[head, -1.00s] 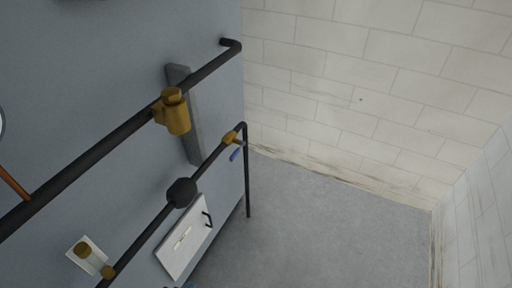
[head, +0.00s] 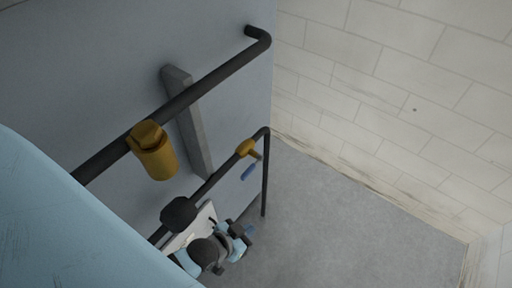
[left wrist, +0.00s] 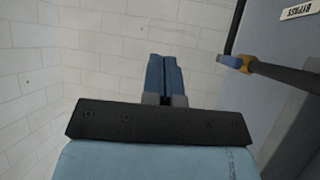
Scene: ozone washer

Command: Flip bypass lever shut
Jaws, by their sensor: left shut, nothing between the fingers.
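The bypass lever is a short blue handle (head: 249,171) on a brass valve (head: 246,148), on the lower dark pipe near its bend. In the head view the handle hangs down and slightly left from the valve, angled away from the pipe. In the left wrist view the blue handle (left wrist: 232,61) and brass valve (left wrist: 248,63) are right of the fingers. My left gripper (head: 250,230) is below the lever in the head view, apart from it. Its blue fingers (left wrist: 164,58) are together and empty. My right gripper is not in view.
A BYPASS label (left wrist: 300,11) is on the panel near the valve. An upper dark pipe (head: 205,88) carries a large brass fitting (head: 153,155). A black fitting (head: 179,212) sits on the lower pipe. Grey floor (head: 340,225) right of the pipes is clear, up to a block wall (head: 400,90).

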